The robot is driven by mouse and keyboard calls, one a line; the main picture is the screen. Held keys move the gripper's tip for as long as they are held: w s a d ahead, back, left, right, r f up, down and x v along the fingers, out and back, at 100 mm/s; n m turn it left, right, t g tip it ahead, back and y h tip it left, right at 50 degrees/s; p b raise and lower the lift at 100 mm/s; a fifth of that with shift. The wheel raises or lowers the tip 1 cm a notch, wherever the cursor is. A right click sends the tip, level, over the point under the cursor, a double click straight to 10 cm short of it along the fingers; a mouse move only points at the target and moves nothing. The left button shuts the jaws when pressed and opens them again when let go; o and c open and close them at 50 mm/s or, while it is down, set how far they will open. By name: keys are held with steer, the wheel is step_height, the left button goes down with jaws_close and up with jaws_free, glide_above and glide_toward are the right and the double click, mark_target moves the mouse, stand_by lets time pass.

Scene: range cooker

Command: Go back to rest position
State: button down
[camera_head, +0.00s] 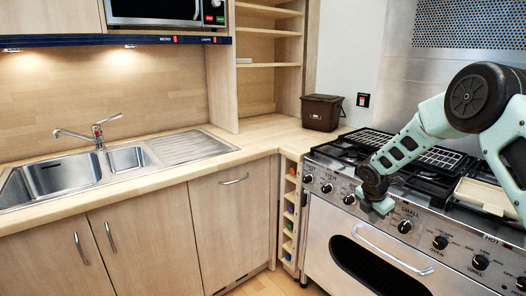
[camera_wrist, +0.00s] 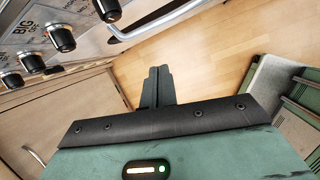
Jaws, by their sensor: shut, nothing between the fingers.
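My gripper (camera_head: 378,207) is in front of the range cooker (camera_head: 322,222), near its row of knobs and above the oven door handle. In the wrist view my gripper (camera_wrist: 158,72) shows its two dark fingers side by side, shut, with nothing between them and the wooden floor beyond. My pale green arm reaches in from the right in the head view. The exact gap between the gripper and the cooker front cannot be told.
The oven door handle (camera_head: 392,251) and knobs (camera_head: 405,226) stick out close to my gripper. A brown bin (camera_head: 321,112) stands on the worktop beside the cooker. The sink (camera_head: 62,175) is at the left. Floor (camera_wrist: 205,55) is open below.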

steer(key=s+a+r+m+y, duration=0.1)
steer(key=s+a+r+m, duration=0.1)
steer(key=s+a+r, duration=0.35)
steer(key=s+a+r+m+g+y, duration=0.1)
steer(key=s+a+r+m, duration=0.2)
steer(key=s+a, duration=0.5)
steer(key=s+a+r+m+y, duration=0.1)
steer(key=s+a+r+m, duration=0.1)
steer(key=s+a+r, duration=0.35)
steer(key=s+a+m+g, duration=0.1)
steer(key=s+m, duration=0.3)
steer(key=s, duration=0.9)
steer(key=s+a+r+m, duration=0.1)
steer(key=s+a+m, duration=0.2)
steer(key=s, duration=1)
steer(key=shift+a+m+g+y, duration=0.3)
steer(key=shift+a+m+g, duration=0.1)
steer(key=shift+m, duration=0.1)
